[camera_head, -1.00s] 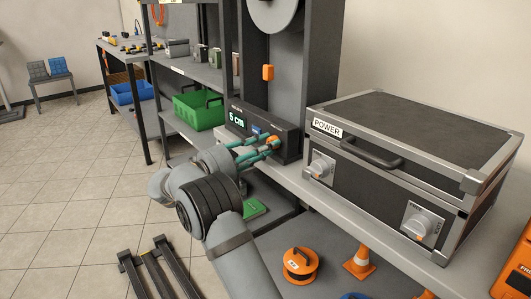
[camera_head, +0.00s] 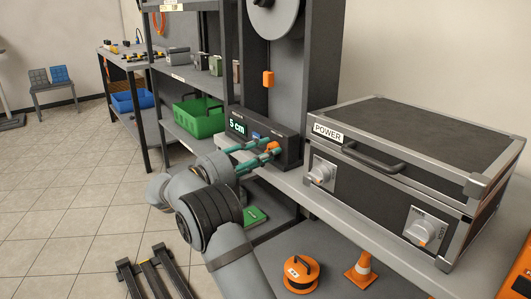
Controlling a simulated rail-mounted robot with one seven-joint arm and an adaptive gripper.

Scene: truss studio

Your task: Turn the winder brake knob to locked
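The winder unit (camera_head: 288,155) is a dark box on the bench at the foot of a black upright frame, with a green display reading "5 cm" (camera_head: 237,127). Its orange knob (camera_head: 273,147) is small and partly hidden by my fingers. My gripper (camera_head: 272,146) has teal fingers pointing right, at the front of the unit. The two fingers are apart, one above and one below the orange knob. I cannot tell whether they touch it. Any lock marking and the knob's exact angle are too small to read.
A large black case labelled POWER (camera_head: 410,165), with two knobs, stands close on the right of the bench. A green crate (camera_head: 198,118) sits on the shelf to the left. The tiled floor at left is mostly open.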

